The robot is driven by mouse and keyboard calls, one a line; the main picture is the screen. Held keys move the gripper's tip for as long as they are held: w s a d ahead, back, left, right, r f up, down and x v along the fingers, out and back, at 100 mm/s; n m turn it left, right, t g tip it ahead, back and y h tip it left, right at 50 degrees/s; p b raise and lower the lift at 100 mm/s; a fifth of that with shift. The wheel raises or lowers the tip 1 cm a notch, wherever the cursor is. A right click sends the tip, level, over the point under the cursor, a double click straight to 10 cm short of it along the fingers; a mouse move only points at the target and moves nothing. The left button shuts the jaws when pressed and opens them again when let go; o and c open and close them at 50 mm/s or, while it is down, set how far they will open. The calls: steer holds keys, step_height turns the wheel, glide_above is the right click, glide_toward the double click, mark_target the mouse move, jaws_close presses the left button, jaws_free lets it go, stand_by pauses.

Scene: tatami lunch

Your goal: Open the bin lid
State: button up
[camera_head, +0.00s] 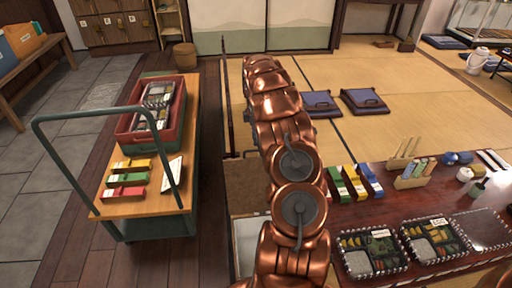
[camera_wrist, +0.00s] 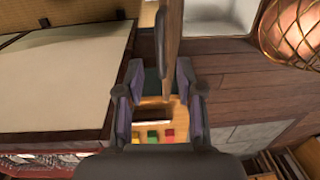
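A thin brown upright panel (camera_head: 228,105), which looks like the bin lid seen nearly edge-on, stands left of my arm in the head view. Below it is a brown surface (camera_head: 243,185), partly hidden by my arm; I cannot tell whether it is the bin's top or its inside. In the wrist view the panel (camera_wrist: 173,45) runs down to the gap between my fingers, with a dark handle-like part on its left side. My gripper (camera_wrist: 160,95) has its fingers apart, with a visible gap beside the panel. Contact is unclear. My arm hides the gripper in the head view.
A green-framed cart (camera_head: 145,220) with a red crate (camera_head: 128,135) and small coloured boxes stands left. A low table (camera_head: 350,215) with lunch boxes (camera_head: 370,250) is on the right. Blue cushions (camera_head: 363,101) lie on the tatami. Wooden floor (camera_head: 208,130) is clear beside the cart.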

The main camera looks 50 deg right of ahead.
step_height(320, 180, down, 5)
steer(key=shift+s+a+r, duration=0.1)
steer(key=shift+a, duration=0.05)
steer(key=shift+c, duration=0.4)
jaws_close()
